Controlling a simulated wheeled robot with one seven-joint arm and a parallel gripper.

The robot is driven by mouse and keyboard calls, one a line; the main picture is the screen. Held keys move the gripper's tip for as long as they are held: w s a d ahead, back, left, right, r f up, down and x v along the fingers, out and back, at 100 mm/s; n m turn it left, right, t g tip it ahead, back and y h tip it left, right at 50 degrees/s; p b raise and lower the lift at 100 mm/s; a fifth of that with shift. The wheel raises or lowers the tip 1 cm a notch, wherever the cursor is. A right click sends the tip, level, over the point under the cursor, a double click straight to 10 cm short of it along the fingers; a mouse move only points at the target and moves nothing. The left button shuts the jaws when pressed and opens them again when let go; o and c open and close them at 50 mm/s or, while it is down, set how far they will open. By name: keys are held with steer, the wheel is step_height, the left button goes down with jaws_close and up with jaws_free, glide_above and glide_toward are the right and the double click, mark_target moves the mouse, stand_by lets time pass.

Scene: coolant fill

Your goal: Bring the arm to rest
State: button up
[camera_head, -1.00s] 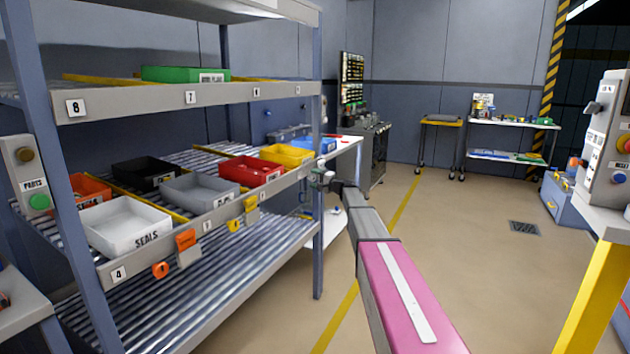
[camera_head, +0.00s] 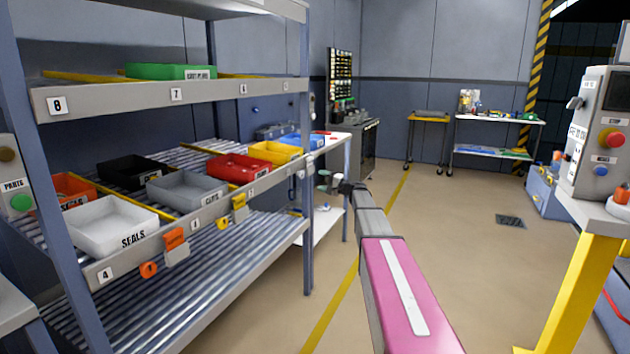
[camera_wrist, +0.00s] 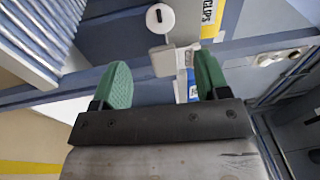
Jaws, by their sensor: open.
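My gripper shows in the wrist view (camera_wrist: 160,85) with its two green fingertips spread apart. Nothing is held between them. Beyond the fingers lie a white tag-like piece and blue rack parts, apart from the fingers as far as I can tell. In the head view my pink and grey arm reaches forward from the bottom, right of the flow rack (camera_head: 190,230). The gripper end (camera_head: 325,185) is small there, near the rack's right post, and its fingers are hard to make out.
The rack holds a white SEALS bin (camera_head: 115,225), a grey bin (camera_head: 187,190), a red bin (camera_head: 240,168) and a yellow bin (camera_head: 276,152). A console (camera_head: 598,135) on a yellow-legged table stands at right. The floor (camera_head: 455,260) between is clear.

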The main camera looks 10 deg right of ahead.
steer(key=shift+s+d, duration=0.15)
steer(key=s+a+f+n+g+h, duration=0.25)
steer(key=s+a+f+g, duration=0.2)
steer(key=s+f, duration=0.65)
steer(key=s+a+f+n+g+h, duration=0.3)
steer(key=s+a+f, duration=0.4)
steer(key=s, duration=0.7)
steer(key=s+d+f+g+h, duration=0.1)
steer(key=s+f+h, duration=0.2)
steer(key=s, duration=0.5)
steer(key=s+d+f+n+g+h, duration=0.1)
steer(key=s+d+f+g+h, duration=0.1)
steer(key=s, duration=0.6)
steer(key=s+d+f+n+g+h, duration=0.1)
steer(key=s+d+f+h, duration=0.1)
steer(key=s, duration=0.7)
steer(key=shift+d+f+g+h, duration=0.2)
steer(key=shift+f+g+h, duration=0.15)
steer(key=shift+f+h, duration=0.65)
